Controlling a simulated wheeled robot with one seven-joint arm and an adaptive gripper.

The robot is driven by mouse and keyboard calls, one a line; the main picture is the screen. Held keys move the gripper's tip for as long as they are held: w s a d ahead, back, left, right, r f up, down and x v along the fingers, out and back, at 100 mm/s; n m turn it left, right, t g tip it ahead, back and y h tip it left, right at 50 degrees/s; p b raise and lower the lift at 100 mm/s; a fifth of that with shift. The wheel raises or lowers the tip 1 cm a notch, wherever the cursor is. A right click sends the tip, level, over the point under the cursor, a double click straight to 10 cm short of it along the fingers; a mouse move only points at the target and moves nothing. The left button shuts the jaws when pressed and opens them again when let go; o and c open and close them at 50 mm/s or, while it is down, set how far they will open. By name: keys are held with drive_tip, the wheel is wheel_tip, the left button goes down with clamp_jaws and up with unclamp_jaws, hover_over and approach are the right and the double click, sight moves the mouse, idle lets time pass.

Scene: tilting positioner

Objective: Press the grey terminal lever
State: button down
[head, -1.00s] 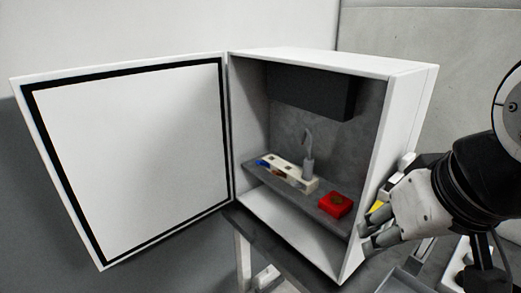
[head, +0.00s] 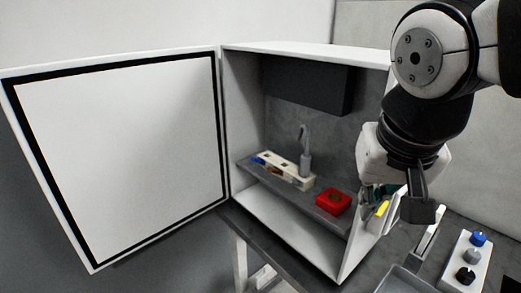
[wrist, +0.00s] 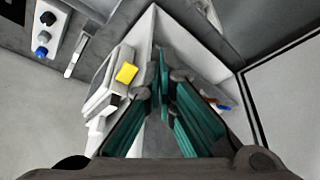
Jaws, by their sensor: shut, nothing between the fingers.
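The grey terminal lever (head: 304,143) stands upright at the right end of a cream terminal block (head: 278,168) on the shelf inside the open cabinet. Blue (head: 257,160) and orange-brown levers lie low at the block's left part. My gripper (head: 378,194) is at the cabinet's right wall, well to the right of the grey lever and apart from it. In the wrist view its teal-padded fingers (wrist: 162,62) meet at the tips, shut and empty. Blue and orange parts (wrist: 216,103) show past the right finger there; the grey lever cannot be made out.
A red box (head: 333,202) sits on the shelf right of the block. A black box (head: 305,86) hangs above. The cabinet door (head: 120,155) stands open leftward. A device with a yellow part (wrist: 126,73) is near my fingers. A knob panel (head: 467,262) stands at the right.

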drive_tip(key=w+a+f+m+h+b, duration=0.1)
drive_tip(key=w+a+m+h, duration=0.1)
drive_tip(key=w, duration=0.5)
drive_tip(key=w+a+f+m+h+b, duration=0.1)
drive_tip(key=w+f+m+b, duration=0.1)
drive_tip(key=w, duration=0.5)
drive_tip(key=m+t+h+b, duration=0.1)
drive_tip(key=m+h+b, duration=0.1)
drive_tip(key=m+h, duration=0.15)
approach(293, 182)
wheel_tip(293, 182, up, 4)
drive_tip(key=shift+w+d+f+m+y, duration=0.25)
drive_tip(key=shift+w+d+m, duration=0.1)
drive_tip(key=shift+w, duration=0.1)
drive_tip(key=p+x, duration=0.1)
drive_tip(key=x, duration=0.9)
drive_tip(key=shift+w+r+p, duration=0.1)
drive_tip(key=shift+p, duration=0.2)
drive_tip(key=shift+a+b, duration=0.1)
drive_tip(key=shift+b, duration=0.55)
drive_tip(key=shift+t, duration=0.3)
